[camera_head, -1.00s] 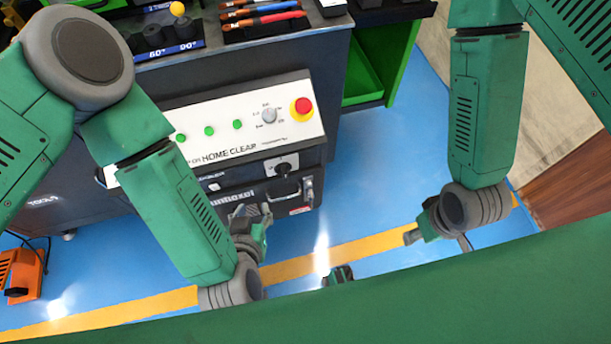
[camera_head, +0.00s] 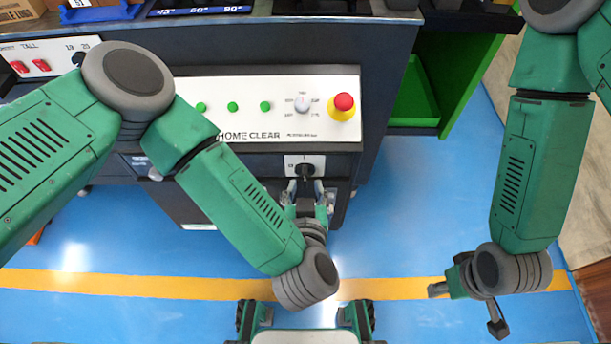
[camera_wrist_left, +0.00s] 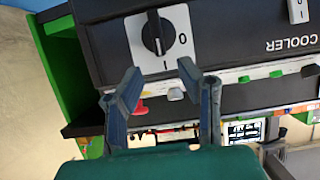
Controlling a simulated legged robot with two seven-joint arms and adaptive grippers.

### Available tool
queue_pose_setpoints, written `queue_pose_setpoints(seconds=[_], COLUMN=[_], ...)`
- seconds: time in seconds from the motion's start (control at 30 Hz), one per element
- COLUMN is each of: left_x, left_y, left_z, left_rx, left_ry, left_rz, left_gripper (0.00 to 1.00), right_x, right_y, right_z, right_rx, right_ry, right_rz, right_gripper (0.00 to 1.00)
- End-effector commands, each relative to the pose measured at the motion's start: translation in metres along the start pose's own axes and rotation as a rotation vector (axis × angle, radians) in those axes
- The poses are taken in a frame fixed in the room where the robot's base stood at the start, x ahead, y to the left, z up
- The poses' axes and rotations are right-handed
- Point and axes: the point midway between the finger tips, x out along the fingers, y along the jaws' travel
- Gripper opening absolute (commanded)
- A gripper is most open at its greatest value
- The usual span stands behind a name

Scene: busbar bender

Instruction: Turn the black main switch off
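The black main switch (camera_head: 305,171) is a rotary knob on a white plate, low on the front of the machine's control box. In the left wrist view the knob (camera_wrist_left: 157,33) stands nearly upright, with its white mark toward the "I". The "0" is printed to its side. My left gripper (camera_head: 304,187) is just below and in front of the knob. In the wrist view its two fingers (camera_wrist_left: 160,72) are apart with nothing between them, and the knob lies beyond the tips. My right gripper (camera_head: 466,308) hangs over the floor at the right, fingers spread and empty.
Above the switch is a white panel (camera_head: 240,133) with green buttons, a small selector (camera_head: 302,103) and a red emergency button (camera_head: 343,103). A green-lined shelf (camera_head: 415,100) stands right of the machine. The blue floor between the machine and my right arm is clear.

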Motion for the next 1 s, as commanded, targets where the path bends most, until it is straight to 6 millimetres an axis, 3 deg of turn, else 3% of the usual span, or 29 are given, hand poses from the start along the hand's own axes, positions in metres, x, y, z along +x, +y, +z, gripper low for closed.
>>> queue_pose_setpoints(seconds=[0.1,0.3,0.73,0.8,0.83,1.0], left_x=[0.026,0.052,0.061,0.061,0.061,0.061], left_y=[-0.001,-0.002,0.000,0.000,0.000,0.000], left_z=[0.002,0.001,0.000,0.000,0.000,0.000], left_rx=[-0.002,-0.002,0.000,0.000,0.000,0.000], left_ry=[0.003,0.001,0.000,0.000,0.000,0.000], left_rz=[-0.003,-0.001,0.002,0.002,0.002,0.003], left_gripper=[0.32,0.32,0.32,0.07,0.00,0.00], right_x=[0.011,0.020,0.021,0.021,0.021,0.021], right_y=[0.000,0.000,0.000,0.000,0.000,0.000], right_z=[0.001,0.001,0.001,0.001,0.001,0.001], right_rx=[0.001,0.001,0.001,0.001,0.001,0.001], right_ry=[0.000,0.000,0.000,0.000,0.000,0.000], right_rz=[0.000,0.000,0.000,0.000,0.000,0.000], right_gripper=[0.40,0.40,0.40,0.40,0.40,0.40])
